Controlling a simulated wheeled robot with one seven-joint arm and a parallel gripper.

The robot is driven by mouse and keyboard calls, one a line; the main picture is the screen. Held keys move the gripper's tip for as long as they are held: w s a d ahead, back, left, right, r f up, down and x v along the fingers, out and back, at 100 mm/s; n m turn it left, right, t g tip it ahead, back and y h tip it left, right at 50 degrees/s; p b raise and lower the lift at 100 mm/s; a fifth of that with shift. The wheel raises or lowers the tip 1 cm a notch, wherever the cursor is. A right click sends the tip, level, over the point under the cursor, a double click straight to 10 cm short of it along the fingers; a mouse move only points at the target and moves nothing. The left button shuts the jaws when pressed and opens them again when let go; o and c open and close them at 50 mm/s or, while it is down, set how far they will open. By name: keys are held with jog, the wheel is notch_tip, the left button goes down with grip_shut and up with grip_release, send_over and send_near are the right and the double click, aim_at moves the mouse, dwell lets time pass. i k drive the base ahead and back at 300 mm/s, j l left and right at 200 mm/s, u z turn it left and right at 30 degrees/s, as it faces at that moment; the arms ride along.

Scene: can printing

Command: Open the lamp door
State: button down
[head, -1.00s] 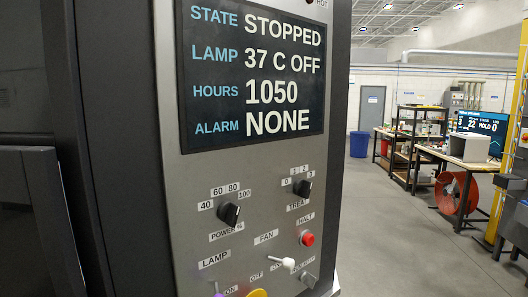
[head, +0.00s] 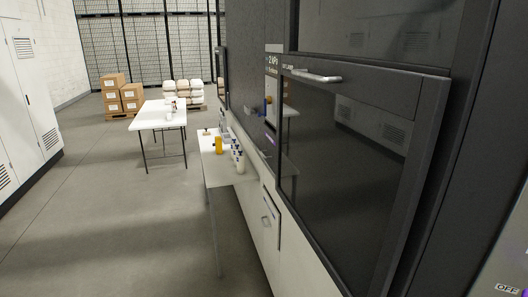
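A large dark glazed door (head: 350,160) in a thick dark frame fills the right of the head view, on the front of the dark machine. It looks shut. A pale bar handle (head: 312,76) is fixed at its upper left, by a small label that seems to end in "LAMP". The door's lower right edge runs close to the control panel. My gripper is not in the head view, so its state and distance from the handle do not show.
A white bench (head: 218,172) with a yellow bottle (head: 218,145) and several small containers juts out left of the door. A white table (head: 158,117), stacked boxes (head: 132,97) and pale sacks (head: 183,92) stand farther back. The grey floor (head: 110,220) at left is clear.

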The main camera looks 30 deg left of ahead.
aim_at(352, 160)
jog(key=u, duration=1.1)
jog(key=i+j, duration=0.1)
